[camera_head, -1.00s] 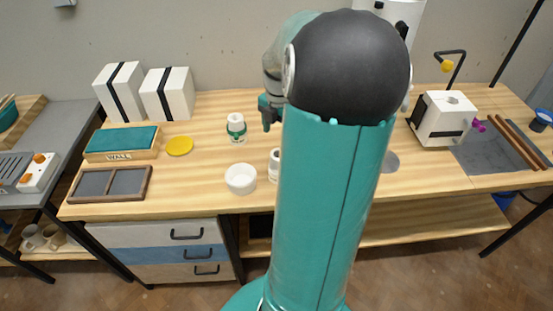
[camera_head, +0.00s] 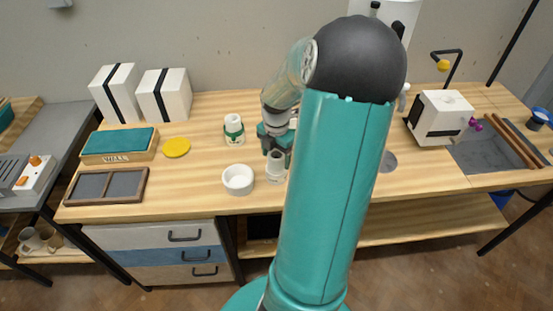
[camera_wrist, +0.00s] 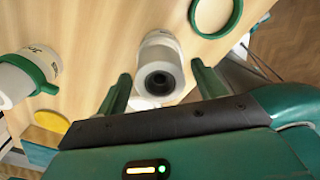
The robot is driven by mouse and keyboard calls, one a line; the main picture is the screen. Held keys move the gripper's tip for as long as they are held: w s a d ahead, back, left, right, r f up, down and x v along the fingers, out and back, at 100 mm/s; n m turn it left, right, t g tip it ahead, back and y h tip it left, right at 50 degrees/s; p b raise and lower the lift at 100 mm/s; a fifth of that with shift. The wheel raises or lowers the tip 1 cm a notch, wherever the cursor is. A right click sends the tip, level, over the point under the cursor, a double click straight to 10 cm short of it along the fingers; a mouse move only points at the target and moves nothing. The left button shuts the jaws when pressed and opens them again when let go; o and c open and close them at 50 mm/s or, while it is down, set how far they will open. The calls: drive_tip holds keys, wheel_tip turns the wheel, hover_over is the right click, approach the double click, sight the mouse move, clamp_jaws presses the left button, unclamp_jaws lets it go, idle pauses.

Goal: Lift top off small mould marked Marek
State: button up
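A small white mould with a paler-than-grey round top (camera_head: 276,167) stands upright on the bench, left of my arm. In the wrist view the white mould (camera_wrist: 160,64) shows a dark round hole in its top; small dark marks on its side are unreadable. My gripper (camera_wrist: 162,84) is open, with one green finger on each side of the mould's near end in the picture; I cannot tell whether they touch it. In the head view my gripper (camera_head: 277,142) is just above and behind the mould, partly hidden by my arm.
Another white mould with a green band (camera_head: 234,129) stands behind left, and a white bowl (camera_head: 238,180) close left. A yellow disc (camera_head: 176,147) lies further left. A green ring (camera_wrist: 215,14) lies near the mould in the wrist view. A white machine (camera_head: 440,118) stands right.

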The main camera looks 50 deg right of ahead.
drive_tip(key=c, duration=0.9)
drive_tip(key=shift+o, duration=0.2)
drive_tip(key=shift+r, duration=0.1)
drive_tip(key=shift+r, duration=0.4)
wheel_tip(320, 180, up, 2)
drive_tip(key=shift+r, duration=0.15)
drive_tip(key=s+a+r, duration=0.8)
drive_tip(key=s+r, duration=0.1)
drive_tip(key=s, duration=0.2)
drive_tip(key=shift+s+r, duration=0.3)
drive_tip(key=shift+r, duration=0.1)
